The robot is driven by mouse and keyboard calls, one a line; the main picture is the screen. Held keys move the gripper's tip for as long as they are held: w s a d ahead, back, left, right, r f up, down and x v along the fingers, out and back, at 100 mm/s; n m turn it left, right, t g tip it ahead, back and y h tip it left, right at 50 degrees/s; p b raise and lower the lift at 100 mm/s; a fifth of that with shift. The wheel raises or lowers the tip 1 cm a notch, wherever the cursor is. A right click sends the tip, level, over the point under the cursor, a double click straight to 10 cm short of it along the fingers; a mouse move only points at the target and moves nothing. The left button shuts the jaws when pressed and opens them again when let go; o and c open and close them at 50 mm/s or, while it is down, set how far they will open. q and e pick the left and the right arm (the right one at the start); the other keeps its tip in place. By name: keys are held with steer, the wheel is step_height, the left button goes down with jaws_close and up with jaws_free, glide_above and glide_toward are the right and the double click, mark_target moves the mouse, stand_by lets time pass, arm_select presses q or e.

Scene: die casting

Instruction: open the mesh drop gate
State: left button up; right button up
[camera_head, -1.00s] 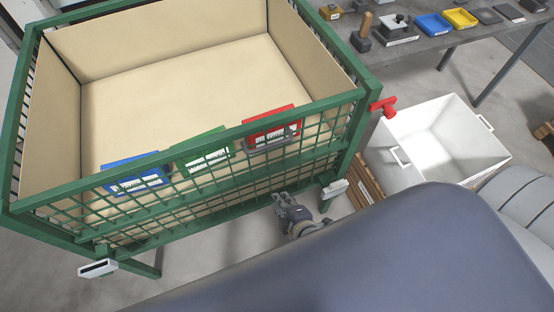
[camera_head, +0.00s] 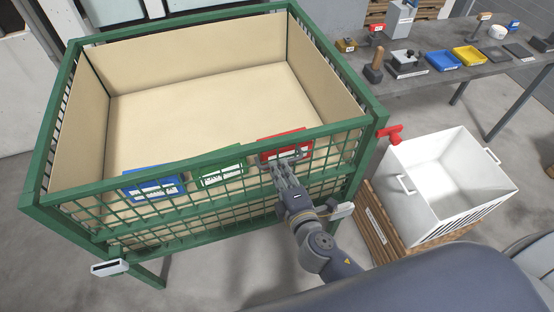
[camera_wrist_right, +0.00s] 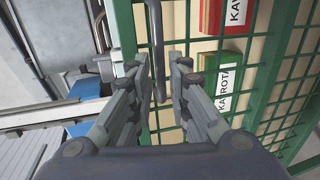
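The mesh drop gate (camera_head: 230,210) is the green wire front panel of a green-framed cage; it stands upright. A grey bar handle (camera_head: 283,160) sits on its upper right part, by the red sign. My right gripper (camera_head: 284,172) is right at this handle. In the right wrist view the handle (camera_wrist_right: 158,40) is a grey bar between the two separated fingers (camera_wrist_right: 160,70), which do not appear closed on it. White latch-like pieces sit at the cage's lower left (camera_head: 110,267) and lower right (camera_head: 341,211). My left gripper is not in view.
Blue (camera_head: 153,185), green (camera_head: 220,168) and red (camera_head: 285,148) signs hang along the gate. The cage has a beige lining (camera_head: 200,110). A red lever (camera_head: 391,134) is at its right corner. A white bin (camera_head: 465,205) stands right, and a grey table (camera_head: 425,84) behind.

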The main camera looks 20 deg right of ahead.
steer(key=shift+x, duration=1.8)
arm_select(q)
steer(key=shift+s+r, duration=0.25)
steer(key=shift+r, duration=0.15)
arm_select(e)
jaws_close()
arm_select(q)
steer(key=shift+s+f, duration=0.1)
arm_select(e)
steer(key=shift+f, duration=0.1)
